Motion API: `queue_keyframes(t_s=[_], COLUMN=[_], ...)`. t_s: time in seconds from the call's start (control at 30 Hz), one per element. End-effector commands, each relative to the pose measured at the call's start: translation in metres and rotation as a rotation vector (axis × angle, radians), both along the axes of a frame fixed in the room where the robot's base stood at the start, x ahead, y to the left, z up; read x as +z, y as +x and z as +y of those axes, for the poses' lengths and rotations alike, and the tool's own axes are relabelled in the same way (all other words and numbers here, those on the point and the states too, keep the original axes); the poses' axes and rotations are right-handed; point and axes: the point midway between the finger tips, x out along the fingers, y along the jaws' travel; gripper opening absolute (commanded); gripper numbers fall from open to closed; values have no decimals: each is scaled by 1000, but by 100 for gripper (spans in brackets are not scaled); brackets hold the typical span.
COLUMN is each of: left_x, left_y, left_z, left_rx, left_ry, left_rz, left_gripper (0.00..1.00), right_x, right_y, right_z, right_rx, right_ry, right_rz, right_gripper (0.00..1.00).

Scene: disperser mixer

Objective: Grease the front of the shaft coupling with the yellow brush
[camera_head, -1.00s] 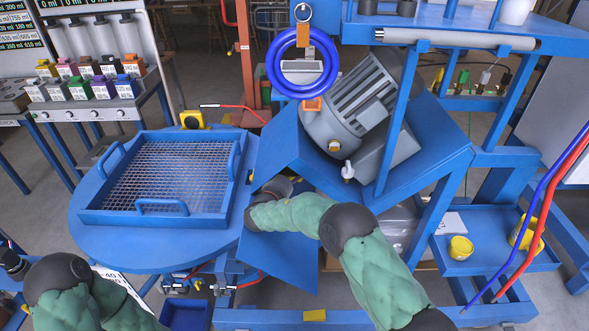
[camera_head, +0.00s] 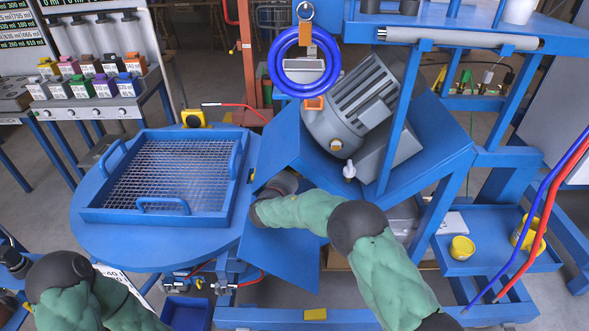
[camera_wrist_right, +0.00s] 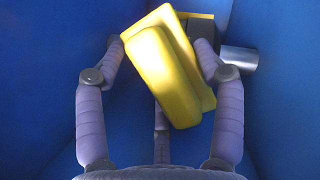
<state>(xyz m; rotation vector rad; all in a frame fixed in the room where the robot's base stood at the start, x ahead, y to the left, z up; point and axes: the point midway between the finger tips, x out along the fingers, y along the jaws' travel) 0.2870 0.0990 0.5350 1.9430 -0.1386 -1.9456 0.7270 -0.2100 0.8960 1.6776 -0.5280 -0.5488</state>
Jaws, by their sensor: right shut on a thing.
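My right gripper (camera_wrist_right: 160,48) is shut on the yellow brush (camera_wrist_right: 165,70), which lies tilted between the fingers in the right wrist view. Beyond the brush's far end are a dark block and a grey metal cylinder (camera_wrist_right: 240,62), perhaps part of the shaft coupling. I cannot tell whether the brush touches either. In the head view, my right arm reaches into the blue housing (camera_head: 283,255) below the tilted motor (camera_head: 350,105). The hand and brush are hidden there.
A round blue table with a mesh-bottomed tray (camera_head: 90,214) stands left of the housing. A blue shelf (camera_head: 485,262) at right holds a yellow cup (camera_head: 461,248) and another yellow container. Blue and red hoses (camera_head: 545,215) hang at the right. Blue walls enclose the hand closely.

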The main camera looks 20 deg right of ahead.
Motion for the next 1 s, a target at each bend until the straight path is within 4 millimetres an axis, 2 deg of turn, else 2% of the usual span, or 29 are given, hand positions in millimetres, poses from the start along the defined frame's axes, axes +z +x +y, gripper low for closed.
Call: queue_keyframes(t_s=[0.17, 0.7, 1.0], left_x=[0, 0, 0], left_y=[0, 0, 0], left_z=[0, 0, 0], left_rx=[0, 0, 0], left_ry=[0, 0, 0], left_rz=[0, 0, 0], left_gripper=[40, 40, 40], right_x=[1, 1, 0], right_y=[-6, -50, -58], right_z=[2, 14, 17], right_rx=[0, -1, -1], right_ry=[0, 0, 0], right_rz=[-2, -1, -1], right_gripper=[43, 43, 43])
